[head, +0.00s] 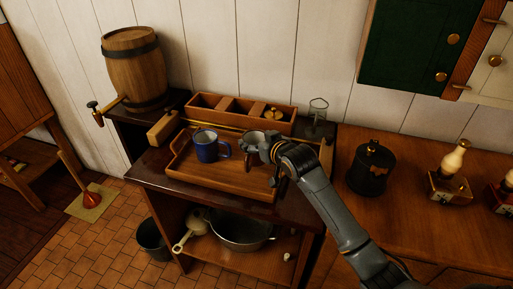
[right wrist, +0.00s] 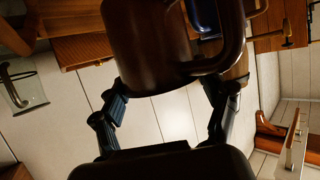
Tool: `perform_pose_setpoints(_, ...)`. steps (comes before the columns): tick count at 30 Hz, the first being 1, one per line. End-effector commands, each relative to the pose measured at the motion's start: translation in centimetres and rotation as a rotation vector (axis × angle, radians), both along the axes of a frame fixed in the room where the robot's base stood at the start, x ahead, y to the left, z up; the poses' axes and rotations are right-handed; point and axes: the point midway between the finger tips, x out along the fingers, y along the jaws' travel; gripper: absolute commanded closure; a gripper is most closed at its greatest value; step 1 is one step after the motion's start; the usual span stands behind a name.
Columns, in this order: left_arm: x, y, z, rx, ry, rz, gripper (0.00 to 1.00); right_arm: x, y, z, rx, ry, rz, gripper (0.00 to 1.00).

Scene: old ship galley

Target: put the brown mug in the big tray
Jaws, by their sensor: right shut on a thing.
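The brown mug (head: 253,141) is in my right gripper (head: 270,149), at the right part of the big wooden tray (head: 232,184). In the right wrist view the brown mug (right wrist: 150,42) fills the top middle, between the two fingers of my gripper (right wrist: 166,88). I cannot tell whether its base touches the tray floor or hangs just above it. A blue mug (head: 206,149) stands in the tray to the left of the brown one; part of it also shows in the right wrist view (right wrist: 203,16). My left gripper is not in view.
A wooden box with compartments (head: 238,112) stands behind the tray, with a clear glass (head: 318,109) to its right. A barrel (head: 136,66) is at the back left. A black canister (head: 371,169) and bottles in holders (head: 450,184) stand on the right counter.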

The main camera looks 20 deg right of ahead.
Motion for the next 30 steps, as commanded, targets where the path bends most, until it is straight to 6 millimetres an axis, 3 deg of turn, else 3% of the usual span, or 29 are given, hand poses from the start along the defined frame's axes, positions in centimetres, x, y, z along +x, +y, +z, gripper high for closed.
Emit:
perform_pose_setpoints(9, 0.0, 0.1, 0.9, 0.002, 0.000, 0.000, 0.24, 0.6, -0.1, -3.4, 0.001, 0.001, 0.001, 0.65)
perform_pose_setpoints(22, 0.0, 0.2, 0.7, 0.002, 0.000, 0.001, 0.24, 0.6, -0.1, -4.2, 0.001, -0.002, 0.001, 0.65)
perform_pose_setpoints(23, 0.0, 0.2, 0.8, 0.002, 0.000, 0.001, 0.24, 0.6, -0.1, -4.2, 0.000, 0.000, 0.001, 0.20)
perform_pose_setpoints(24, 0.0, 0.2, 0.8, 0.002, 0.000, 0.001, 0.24, 0.6, -0.1, -4.2, 0.000, 0.000, 0.001, 0.12)
perform_pose_setpoints(26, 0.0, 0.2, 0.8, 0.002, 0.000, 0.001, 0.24, 0.6, -0.1, -4.2, 0.000, 0.000, 0.001, 0.03)
perform_pose_setpoints(30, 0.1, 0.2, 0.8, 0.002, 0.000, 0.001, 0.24, 0.6, -0.1, -4.2, 0.000, 0.001, 0.001, 0.03)
